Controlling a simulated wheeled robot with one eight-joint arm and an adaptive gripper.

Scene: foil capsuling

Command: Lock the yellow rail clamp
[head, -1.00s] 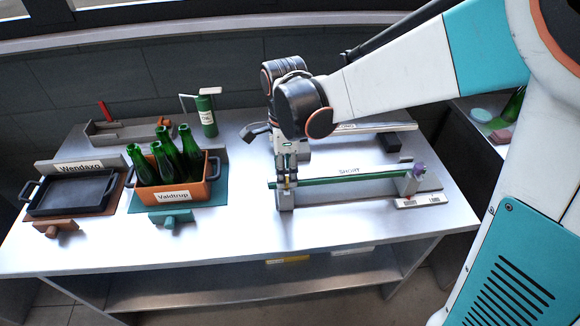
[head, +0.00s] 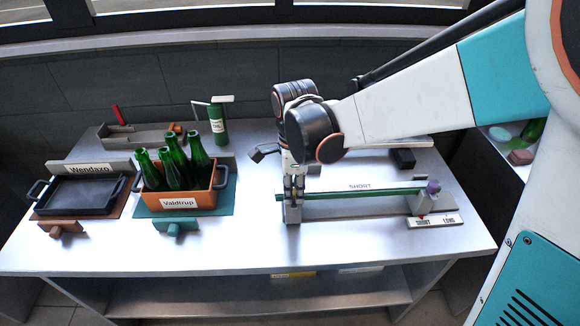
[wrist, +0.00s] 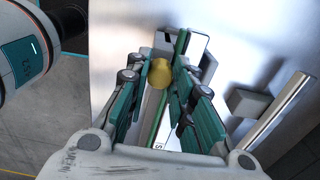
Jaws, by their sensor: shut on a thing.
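The yellow rail clamp (wrist: 160,75) shows as a rounded yellow knob in the wrist view, between my fingertips. My gripper (wrist: 160,82) is shut on it. In the head view my gripper (head: 294,184) points down at the left end of the green rail (head: 350,191), above a grey end block (head: 293,211). The clamp is mostly hidden there by the fingers, and its lock position cannot be told. The rail runs right to another grey support (head: 419,203) with a purple piece (head: 433,187) on it. "SHORT" is printed behind the rail.
A small plate (head: 434,221) marked short and long lies at the right. A dark block (head: 403,158) lies behind the rail. To the left stand an orange crate (head: 206,198) of green bottles, a black tray (head: 80,194) and a green canister (head: 218,125).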

